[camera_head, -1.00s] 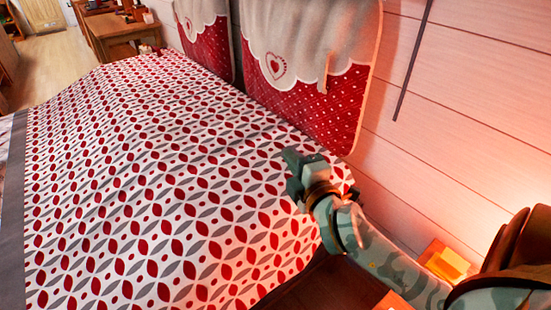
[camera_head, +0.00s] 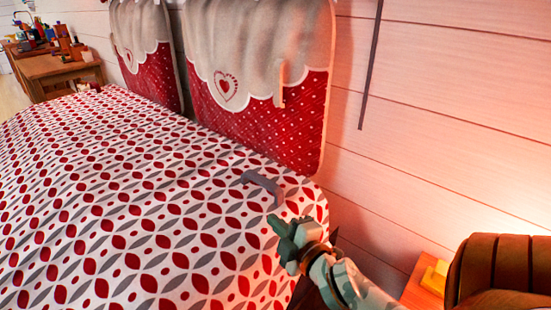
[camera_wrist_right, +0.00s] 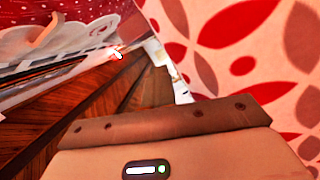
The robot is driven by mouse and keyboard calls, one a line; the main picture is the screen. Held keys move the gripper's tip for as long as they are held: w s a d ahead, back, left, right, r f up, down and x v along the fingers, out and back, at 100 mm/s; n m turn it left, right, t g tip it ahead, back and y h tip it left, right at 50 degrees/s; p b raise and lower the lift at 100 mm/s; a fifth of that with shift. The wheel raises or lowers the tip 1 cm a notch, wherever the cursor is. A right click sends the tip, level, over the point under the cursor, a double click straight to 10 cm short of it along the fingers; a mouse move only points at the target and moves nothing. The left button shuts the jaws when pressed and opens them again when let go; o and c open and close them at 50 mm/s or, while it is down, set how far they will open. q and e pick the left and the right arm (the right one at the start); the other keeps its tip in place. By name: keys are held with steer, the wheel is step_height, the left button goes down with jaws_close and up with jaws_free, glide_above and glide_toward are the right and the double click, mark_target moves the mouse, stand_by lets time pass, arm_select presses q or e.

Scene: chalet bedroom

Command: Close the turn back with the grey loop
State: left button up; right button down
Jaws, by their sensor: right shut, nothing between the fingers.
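The bed cover (camera_head: 130,200), white with red and grey leaf shapes, lies spread over the bed in the head view. A grey loop (camera_head: 264,187) stands up from the cover near its corner by the headboard. My right gripper (camera_head: 281,226) is shut and empty at the cover's right edge, just in front of the loop and apart from it. The patterned cover (camera_wrist_right: 220,60) fills the right of the right wrist view; the loop cannot be made out there. I cannot tell which part of the cover is the turn back. My left gripper is out of view.
Two red-and-white padded headboards (camera_head: 280,110) stand against the pale plank wall (camera_head: 450,110). A bedside stand with a yellow block (camera_head: 436,275) and a brown rounded chair-like object (camera_head: 500,268) are at lower right. A wooden desk (camera_head: 60,75) is far left.

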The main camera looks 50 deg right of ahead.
steer(key=shift+f, duration=0.3)
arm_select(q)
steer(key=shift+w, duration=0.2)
arm_select(e)
steer(key=shift+s+f, duration=0.1)
steer(key=shift+f, duration=0.05)
